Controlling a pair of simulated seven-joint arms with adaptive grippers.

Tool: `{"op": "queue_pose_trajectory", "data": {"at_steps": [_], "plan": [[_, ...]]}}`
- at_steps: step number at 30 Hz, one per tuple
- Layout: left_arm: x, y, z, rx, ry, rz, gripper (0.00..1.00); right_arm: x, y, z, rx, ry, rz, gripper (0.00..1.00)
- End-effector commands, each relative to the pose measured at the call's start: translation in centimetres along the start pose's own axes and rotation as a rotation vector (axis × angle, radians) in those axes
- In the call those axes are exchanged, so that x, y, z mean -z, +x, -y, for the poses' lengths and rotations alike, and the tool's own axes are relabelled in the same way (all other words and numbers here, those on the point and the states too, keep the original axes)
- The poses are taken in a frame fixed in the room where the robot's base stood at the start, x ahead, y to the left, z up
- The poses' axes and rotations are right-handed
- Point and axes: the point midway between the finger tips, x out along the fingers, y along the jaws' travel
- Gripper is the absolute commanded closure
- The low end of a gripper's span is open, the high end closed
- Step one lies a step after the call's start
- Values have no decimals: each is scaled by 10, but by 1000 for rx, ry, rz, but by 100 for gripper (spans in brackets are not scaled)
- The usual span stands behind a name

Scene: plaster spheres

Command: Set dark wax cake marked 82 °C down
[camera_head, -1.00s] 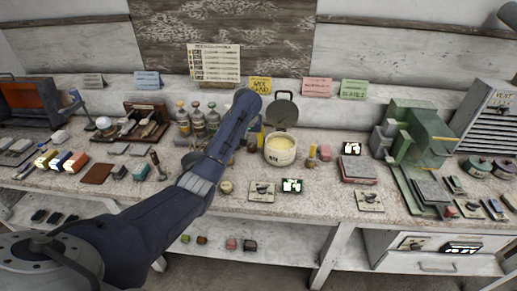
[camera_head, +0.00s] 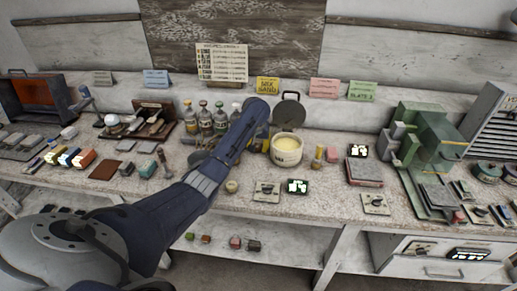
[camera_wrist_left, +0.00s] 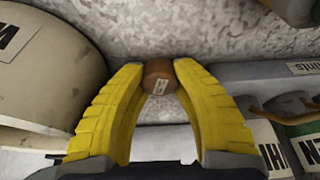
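In the left wrist view a small brown, rounded piece with a pale label (camera_wrist_left: 160,78) sits between the yellow fingertips of my left gripper (camera_wrist_left: 158,70). Both fingertips appear to press against it. It looks like the dark wax cake, but its marking is too small to read. In the head view my left forearm hides the cake and most of the left gripper, which is just left of the cream-filled pot (camera_head: 287,152). The pot's curved side also shows in the left wrist view (camera_wrist_left: 45,80). My right gripper is in neither view.
Labelled bottles (camera_head: 205,118) stand left of my forearm. A round dark lid or pan (camera_head: 290,110) stands behind the pot. A green machine (camera_head: 425,145) is at right. Small blocks lie on the lower shelf.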

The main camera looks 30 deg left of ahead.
Motion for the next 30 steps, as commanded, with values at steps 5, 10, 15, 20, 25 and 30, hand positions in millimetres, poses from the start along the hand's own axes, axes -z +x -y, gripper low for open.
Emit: {"op": "queue_pose_trajectory", "data": {"at_steps": [5, 10, 15, 20, 25, 30], "plan": [[0, 0, 0, 0, 0, 1, 93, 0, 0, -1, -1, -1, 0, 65], [0, 0, 0, 0, 0, 1, 97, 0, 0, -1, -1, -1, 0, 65], [2, -5, -1, -2, -1, 0, 100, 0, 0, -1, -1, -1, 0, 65], [8, -25, -1, -2, 0, -3, 100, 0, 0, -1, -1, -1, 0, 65], [17, -52, -1, -3, 0, -2, 100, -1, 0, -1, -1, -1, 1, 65], [24, -76, -1, -2, 0, -2, 100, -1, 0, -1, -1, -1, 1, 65]]}}
